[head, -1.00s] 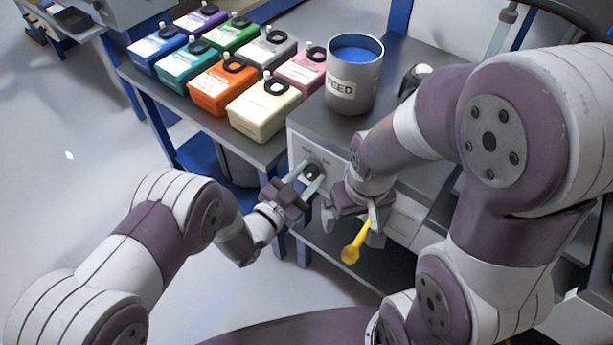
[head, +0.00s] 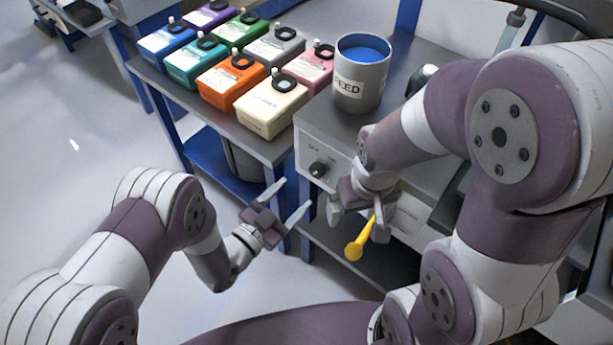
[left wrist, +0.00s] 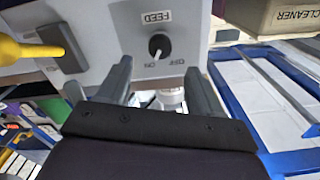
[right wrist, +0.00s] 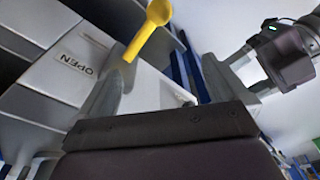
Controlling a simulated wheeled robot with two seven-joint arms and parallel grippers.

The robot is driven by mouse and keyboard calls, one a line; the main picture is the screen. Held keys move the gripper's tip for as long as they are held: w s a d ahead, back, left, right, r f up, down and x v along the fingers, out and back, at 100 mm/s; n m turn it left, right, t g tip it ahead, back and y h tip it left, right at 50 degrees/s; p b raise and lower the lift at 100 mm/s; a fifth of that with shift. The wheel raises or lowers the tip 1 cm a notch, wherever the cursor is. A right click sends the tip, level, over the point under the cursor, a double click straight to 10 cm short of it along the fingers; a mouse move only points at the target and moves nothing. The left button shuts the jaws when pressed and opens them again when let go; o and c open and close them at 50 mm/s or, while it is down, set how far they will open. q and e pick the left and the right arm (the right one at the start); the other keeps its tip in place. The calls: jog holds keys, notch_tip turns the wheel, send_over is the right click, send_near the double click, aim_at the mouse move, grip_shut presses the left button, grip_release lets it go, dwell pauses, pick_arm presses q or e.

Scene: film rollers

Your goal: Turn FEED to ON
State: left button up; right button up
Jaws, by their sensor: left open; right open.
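The FEED knob (head: 318,170) is a black round dial on the front of the grey machine. In the left wrist view the knob (left wrist: 158,45) stands below the FEED label (left wrist: 157,17), and its white mark points towards ON. My left gripper (head: 292,196) is open and empty, apart from the knob and to its lower left in the head view. My right gripper (head: 360,215) is open in front of the machine. A yellow handle (head: 358,240) shows between its fingers, and also in the right wrist view (right wrist: 150,30). I cannot tell whether they touch.
A grey tub labelled FEED (head: 361,75) with blue contents stands on top of the machine. Several coloured containers, such as the cream one (head: 272,107), stand on the bench to its left. The floor at left is clear.

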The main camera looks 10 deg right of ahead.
pick_arm(q)
jog(key=shift+v, duration=2.35)
